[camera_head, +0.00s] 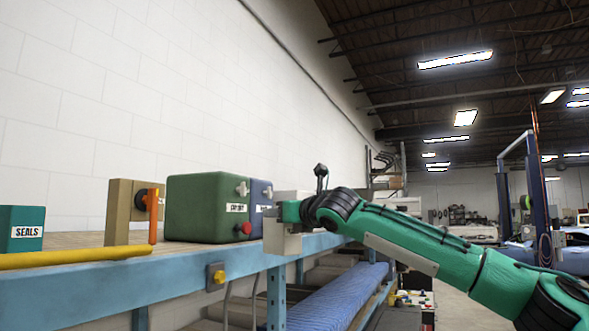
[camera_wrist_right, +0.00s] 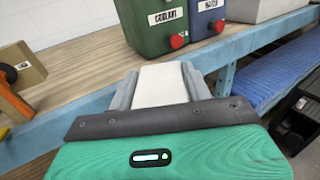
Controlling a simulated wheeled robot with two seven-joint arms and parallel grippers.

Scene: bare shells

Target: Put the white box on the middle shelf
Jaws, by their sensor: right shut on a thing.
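My right gripper (camera_wrist_right: 160,92) is shut on the white box (camera_wrist_right: 161,84), which sits between its two grey fingers in the wrist view. The wrist view shows the box in front of the rack's blue edge, with the wooden upper surface beyond. In the head view, my green right arm reaches in from the right. Its gripper (camera_head: 283,238) is at the blue edge, and I cannot clearly separate box from fingers there. A lower shelf with a blue ribbed cover (camera_head: 335,298) runs below the upper surface. It also shows in the wrist view (camera_wrist_right: 262,72). My left gripper is out of view.
A yellow bar (camera_head: 70,257) and blue upright (camera_head: 276,298) are near. Open floor lies right.

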